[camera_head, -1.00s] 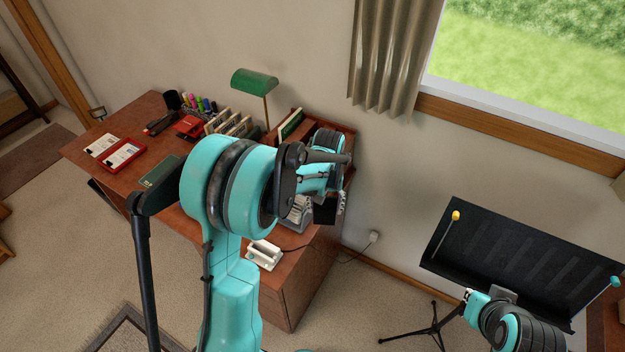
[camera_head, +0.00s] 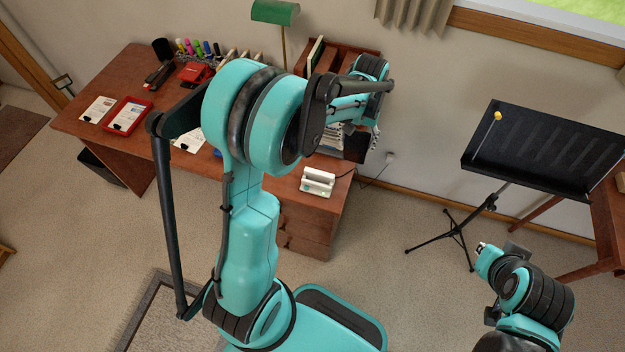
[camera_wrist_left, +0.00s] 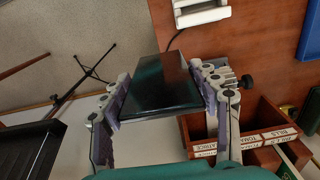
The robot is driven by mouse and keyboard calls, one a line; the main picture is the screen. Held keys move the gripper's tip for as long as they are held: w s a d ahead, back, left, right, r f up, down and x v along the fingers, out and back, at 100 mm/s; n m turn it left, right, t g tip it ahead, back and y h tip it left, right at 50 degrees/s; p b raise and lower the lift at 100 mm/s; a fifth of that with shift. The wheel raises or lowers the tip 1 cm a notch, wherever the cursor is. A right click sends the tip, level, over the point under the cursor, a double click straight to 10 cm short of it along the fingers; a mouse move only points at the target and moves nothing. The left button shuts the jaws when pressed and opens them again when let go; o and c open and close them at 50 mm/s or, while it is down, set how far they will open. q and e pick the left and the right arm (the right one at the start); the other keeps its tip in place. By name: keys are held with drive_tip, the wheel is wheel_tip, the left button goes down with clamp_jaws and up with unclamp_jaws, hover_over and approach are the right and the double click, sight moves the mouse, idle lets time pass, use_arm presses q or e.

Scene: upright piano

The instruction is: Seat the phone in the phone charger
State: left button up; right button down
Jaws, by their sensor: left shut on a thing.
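The phone (camera_wrist_left: 158,88) is a dark, glossy slab in the left wrist view, clamped by its two long sides between the fingers of my left gripper (camera_wrist_left: 160,80). In the head view my left gripper (camera_head: 368,142) is over the right end of the desk, and the arm partly hides it; the dark phone (camera_head: 354,150) shows below it. The white phone charger (camera_head: 318,181) stands on the desk's front right part. In the left wrist view the charger (camera_wrist_left: 202,14) lies beyond the phone's far end, apart from it. My right gripper (camera_head: 484,250) is away from the desk; its jaws are unclear.
A wooden organiser (camera_wrist_left: 258,135) with labelled slots is beside the gripper. A cable runs from the charger to a wall outlet (camera_head: 390,157). A green lamp (camera_head: 275,14), a red tray (camera_head: 127,115) and pens stand on the desk (camera_head: 80,120). A music stand (camera_head: 545,150) is at right.

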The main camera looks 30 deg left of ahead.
use_arm(q)
drive_tip(key=s+a+f+b, duration=0.3)
drive_tip(key=s+a+f, duration=0.3)
drive_tip(key=s+a, duration=0.1)
drive_tip(key=shift+a, duration=0.4)
drive_tip(key=shift+s+a+f, duration=0.1)
drive_tip(key=shift+s+a, duration=0.05)
drive_tip(key=shift+c, duration=0.5)
wheel_tip(320, 180, down, 4)
drive_tip(key=shift+f+b, duration=0.1)
drive_tip(key=shift+b, duration=0.95)
